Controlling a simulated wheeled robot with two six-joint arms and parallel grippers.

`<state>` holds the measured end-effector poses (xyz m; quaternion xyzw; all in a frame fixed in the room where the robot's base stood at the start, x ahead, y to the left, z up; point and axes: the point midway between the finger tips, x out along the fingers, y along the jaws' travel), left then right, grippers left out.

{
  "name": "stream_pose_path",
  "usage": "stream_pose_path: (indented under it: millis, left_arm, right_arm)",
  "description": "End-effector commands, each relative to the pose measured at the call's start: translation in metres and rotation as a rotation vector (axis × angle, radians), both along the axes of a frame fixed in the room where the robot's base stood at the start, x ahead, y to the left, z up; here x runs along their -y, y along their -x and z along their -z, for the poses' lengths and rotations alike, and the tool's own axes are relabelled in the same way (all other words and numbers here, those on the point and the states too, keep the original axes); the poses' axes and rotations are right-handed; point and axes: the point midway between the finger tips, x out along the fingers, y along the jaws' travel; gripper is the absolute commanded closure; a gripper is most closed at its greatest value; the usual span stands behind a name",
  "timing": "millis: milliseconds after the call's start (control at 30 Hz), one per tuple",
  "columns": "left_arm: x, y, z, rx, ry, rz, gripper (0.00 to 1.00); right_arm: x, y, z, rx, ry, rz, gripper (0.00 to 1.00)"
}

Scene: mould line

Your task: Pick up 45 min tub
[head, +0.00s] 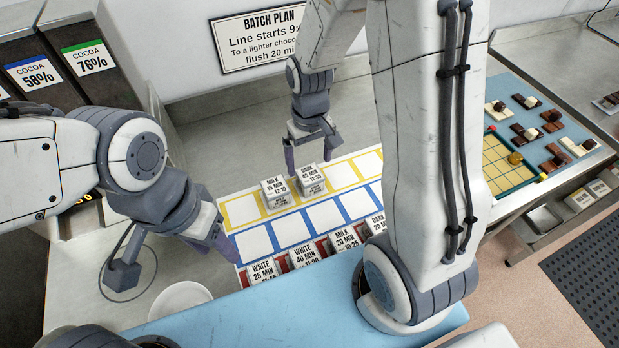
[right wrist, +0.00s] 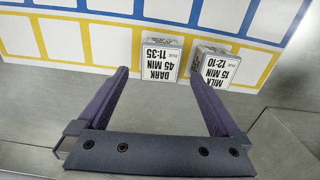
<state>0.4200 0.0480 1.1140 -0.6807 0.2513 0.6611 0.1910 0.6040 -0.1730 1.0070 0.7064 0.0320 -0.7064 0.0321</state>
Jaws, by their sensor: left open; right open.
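The 45 min tub (head: 311,183) is a small whitish tub labelled "DARK 45 MIN 11-35", standing in the yellow-outlined row of the board. In the right wrist view the tub (right wrist: 160,63) reads upside down. My right gripper (head: 312,156) is open just behind the tub. In the right wrist view its fingers (right wrist: 162,78) are spread, with the tub ahead and between the tips, not clasped. The "MILK 15 MIN 12-10" tub (head: 275,193) stands close on its left. My left gripper (head: 232,246) is at the board's left end, away from the tub; its fingers are partly hidden.
Several white and milk tubs (head: 303,255) stand in the red row at the front. The blue-outlined row (head: 324,216) is empty. Cocoa bins (head: 82,60) stand at the left back. A chocolate tray (head: 497,160) lies at the right. My right arm hides part of the board.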

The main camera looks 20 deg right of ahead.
Motion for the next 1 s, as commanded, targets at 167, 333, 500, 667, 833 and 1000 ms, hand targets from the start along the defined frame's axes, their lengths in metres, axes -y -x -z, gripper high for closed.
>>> stream_pose_path:
  millis: [167, 333, 500, 667, 833, 1000]
  left_arm:
    - [0.000, 0.000, -0.006, 0.000, 0.000, 0.000, 0.50]
    - [0.000, 0.000, -0.010, 0.000, 0.000, -0.001, 0.50]
    - [0.000, 0.000, -0.011, 0.000, 0.000, -0.001, 0.50]
    - [0.000, 0.000, -0.011, 0.000, 0.000, -0.001, 0.50]
    - [0.000, 0.000, -0.011, 0.000, 0.000, -0.001, 0.50]
    - [0.000, 0.000, -0.011, 0.000, 0.000, -0.001, 0.50]
  right_arm:
    - [0.000, 0.001, 0.017, -0.006, 0.000, 0.001, 0.00]
    - [0.000, -0.001, 0.041, -0.005, 0.000, 0.001, 0.00]
    - [0.000, -0.001, 0.053, -0.002, 0.000, 0.001, 0.00]
    - [0.000, -0.001, 0.053, 0.000, 0.000, 0.001, 0.00]
    - [0.000, -0.001, 0.053, 0.000, 0.000, 0.001, 0.46]
    - [0.000, -0.002, 0.052, 0.000, 0.000, 0.001, 0.90]
